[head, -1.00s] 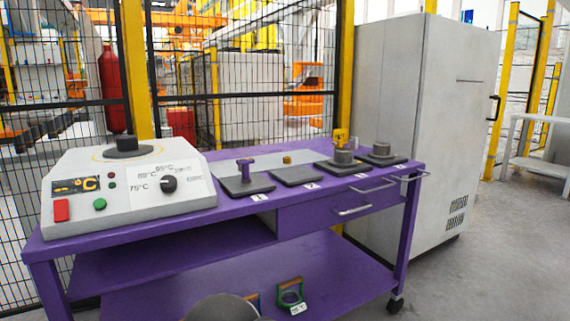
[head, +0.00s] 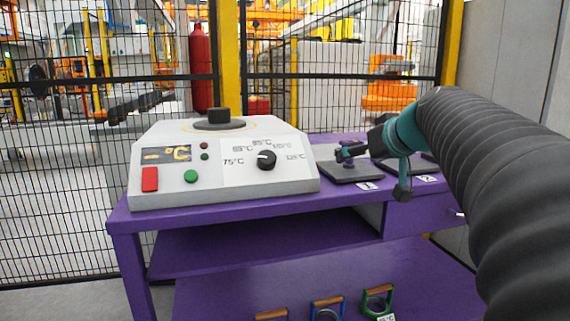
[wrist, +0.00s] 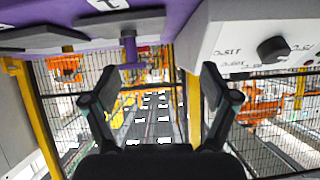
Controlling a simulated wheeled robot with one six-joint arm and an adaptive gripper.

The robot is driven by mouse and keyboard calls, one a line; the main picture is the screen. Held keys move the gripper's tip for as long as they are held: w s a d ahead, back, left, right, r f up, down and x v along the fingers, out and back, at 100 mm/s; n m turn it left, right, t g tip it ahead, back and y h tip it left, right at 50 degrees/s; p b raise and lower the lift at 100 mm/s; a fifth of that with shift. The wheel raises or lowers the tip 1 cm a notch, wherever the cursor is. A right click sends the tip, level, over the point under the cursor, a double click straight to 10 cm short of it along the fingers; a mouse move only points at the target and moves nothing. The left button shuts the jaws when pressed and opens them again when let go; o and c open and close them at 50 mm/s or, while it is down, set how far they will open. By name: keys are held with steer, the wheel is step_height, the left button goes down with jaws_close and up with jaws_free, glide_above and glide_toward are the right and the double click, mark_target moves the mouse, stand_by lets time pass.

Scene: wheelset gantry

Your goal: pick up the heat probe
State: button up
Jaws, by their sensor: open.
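The purple T-shaped piece, which I take to be the heat probe, stands upright on the dark pad marked 1 (head: 360,174). In the wrist view the probe (wrist: 129,48) appears upside down, beyond the fingertips and left of the middle of the gap. My gripper (wrist: 159,82) is open, with nothing between its fingers. In the head view my gripper (head: 343,153) is over pad 1, in front of the probe and hiding most of it. I cannot tell the exact gap to it.
A white heater box (head: 222,170) with dial and buttons stands left of the pad on the purple cart (head: 230,218). A mesh fence (head: 330,105) stands behind. My arm hides the cart's right side.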

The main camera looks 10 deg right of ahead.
steer(key=t, duration=0.1)
glide_toward(350, 141)
steer(key=shift+h, duration=0.3)
steer(key=x, duration=0.2)
steer(key=f+x, duration=0.1)
steer(key=x, duration=0.1)
steer(key=shift+w+a+f, duration=0.1)
steer(key=shift+a+f, duration=0.05)
steer(key=shift+p+x, duration=0.4)
steer(key=shift+x, duration=2.55)
steer(key=shift+r, duration=0.25)
jaws_close()
